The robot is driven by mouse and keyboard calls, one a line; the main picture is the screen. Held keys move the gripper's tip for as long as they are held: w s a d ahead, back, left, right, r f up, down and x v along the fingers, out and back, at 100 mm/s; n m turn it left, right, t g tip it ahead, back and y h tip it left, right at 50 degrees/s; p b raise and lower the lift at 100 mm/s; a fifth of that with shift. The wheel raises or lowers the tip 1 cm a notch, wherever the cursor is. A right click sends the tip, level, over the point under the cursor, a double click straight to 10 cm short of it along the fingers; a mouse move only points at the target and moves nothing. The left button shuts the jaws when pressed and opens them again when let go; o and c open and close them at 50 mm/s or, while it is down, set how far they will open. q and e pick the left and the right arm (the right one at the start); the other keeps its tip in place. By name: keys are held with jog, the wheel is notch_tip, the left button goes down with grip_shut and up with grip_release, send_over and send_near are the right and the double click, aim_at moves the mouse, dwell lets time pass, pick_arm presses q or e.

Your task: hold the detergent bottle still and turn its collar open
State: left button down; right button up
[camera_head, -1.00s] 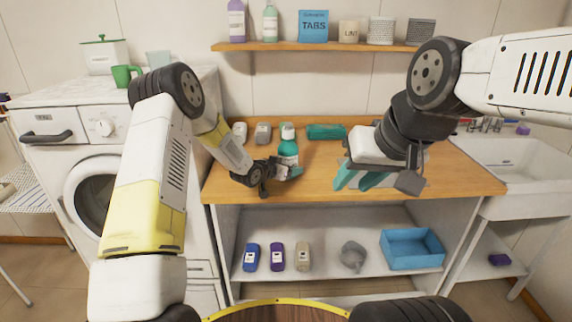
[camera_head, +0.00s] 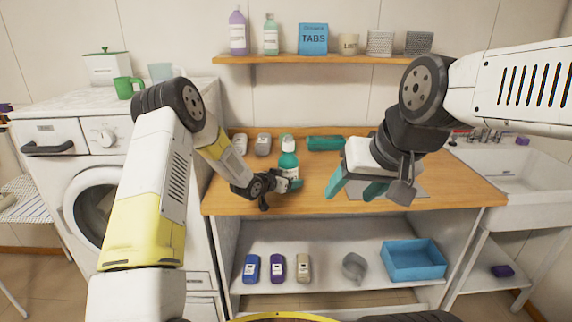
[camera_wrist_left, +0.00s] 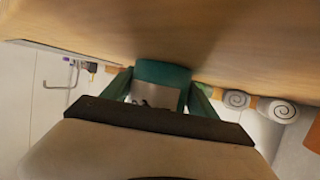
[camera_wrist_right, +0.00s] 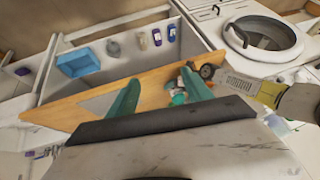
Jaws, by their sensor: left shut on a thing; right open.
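In the left wrist view the bottle (camera_wrist_left: 160,75) sits between the two teal fingers (camera_wrist_left: 158,92). My right gripper (camera_head: 352,190) is open and empty, to the right of the bottle and apart from it. In the right wrist view the bottle (camera_wrist_right: 178,98) shows beyond the open fingers (camera_wrist_right: 160,92), near the right one. The collar's details are too small to tell.
A grey plate lies under my right gripper. The lower shelf holds several bottles and a blue bin (camera_head: 413,261). A sink (camera_head: 500,165) stands at right.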

jog(key=w+a+f+m+t, duration=0.1)
jog(key=w+f+m, duration=0.2)
jog(key=w, duration=0.3)
jog(key=w+a+f+m, duration=0.2)
jog(key=w, duration=0.5)
jog(key=m+t+y, duration=0.1)
jog(key=m+t, duration=0.9)
jog(key=m, duration=1.9)
send_near(290, 148)
jog(key=w, duration=0.4)
jog(key=w+a, duration=0.1)
jog(key=w, duration=0.3)
jog(key=w+a, duration=0.1)
jog(key=w, duration=0.3)
jog(key=shift+w+a+f, duration=0.1)
jog(key=shift+a, duration=0.05)
grip_shut()
